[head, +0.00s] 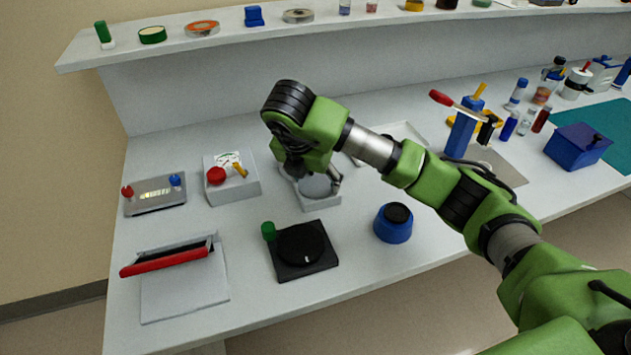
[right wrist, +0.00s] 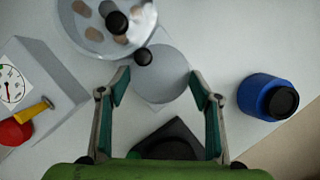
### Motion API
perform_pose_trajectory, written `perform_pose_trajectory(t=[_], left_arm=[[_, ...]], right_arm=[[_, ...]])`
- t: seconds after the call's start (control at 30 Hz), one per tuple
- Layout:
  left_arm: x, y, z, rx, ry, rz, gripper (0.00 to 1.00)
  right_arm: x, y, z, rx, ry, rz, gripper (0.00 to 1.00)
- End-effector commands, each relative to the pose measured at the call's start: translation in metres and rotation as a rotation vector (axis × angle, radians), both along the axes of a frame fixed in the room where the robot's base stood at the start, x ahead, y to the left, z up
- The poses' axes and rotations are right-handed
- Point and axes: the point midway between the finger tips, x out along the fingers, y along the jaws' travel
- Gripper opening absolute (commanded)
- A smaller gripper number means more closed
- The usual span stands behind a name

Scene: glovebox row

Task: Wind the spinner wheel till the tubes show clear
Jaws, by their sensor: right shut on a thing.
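The spinner is a pale unit (head: 322,201) on the bench, mostly hidden in the head view under my right arm. In the right wrist view its grey wheel (right wrist: 162,76) lies between my fingers, with a small black knob at its upper left rim. Behind it is a round, pale bowl (right wrist: 91,46) with a black centre knob and several brownish and whitish shapes, perhaps the tubes. My right gripper (right wrist: 159,74) points down, its fingers apart and shut on opposite sides of the wheel's rim. It also shows in the head view (head: 316,180). My left gripper is not in view.
A gauge box (head: 232,190) with a red knob stands left of the spinner. In front are a black turntable-like plate (head: 302,249) and a blue jar (head: 393,226). A red-handled hinged panel (head: 165,262) is at front left. A blue lever stand (head: 461,132) stands to the right.

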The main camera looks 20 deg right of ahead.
Motion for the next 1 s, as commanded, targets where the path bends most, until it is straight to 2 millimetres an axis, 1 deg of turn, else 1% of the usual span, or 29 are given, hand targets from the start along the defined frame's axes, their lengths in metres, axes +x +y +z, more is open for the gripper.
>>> perform_pose_trajectory(t=[0.2, 0.63, 0.67, 0.7, 0.73, 1.0], left_arm=[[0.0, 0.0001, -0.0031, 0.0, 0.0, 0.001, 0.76], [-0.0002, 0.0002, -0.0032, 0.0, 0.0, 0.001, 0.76], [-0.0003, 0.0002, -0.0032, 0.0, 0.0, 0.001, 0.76], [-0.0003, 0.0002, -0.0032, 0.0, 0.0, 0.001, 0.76], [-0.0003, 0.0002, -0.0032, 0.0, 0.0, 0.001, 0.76], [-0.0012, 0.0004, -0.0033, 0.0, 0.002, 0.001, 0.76]], right_arm=[[0.0, 0.0007, -0.001, 0.001, 0.002, -0.043, 0.37], [0.0, 0.0009, -0.0007, 0.002, 0.002, -0.05, 0.37], [-0.0001, 0.001, -0.0007, 0.002, 0.002, -0.05, 0.64], [0.0, 0.0009, -0.0008, 0.002, 0.002, -0.05, 0.74], [0.0, 0.0009, -0.0008, 0.002, 0.002, -0.05, 0.76], [0.0002, 0.0007, -0.0003, 0.001, 0.001, -0.05, 0.76]])
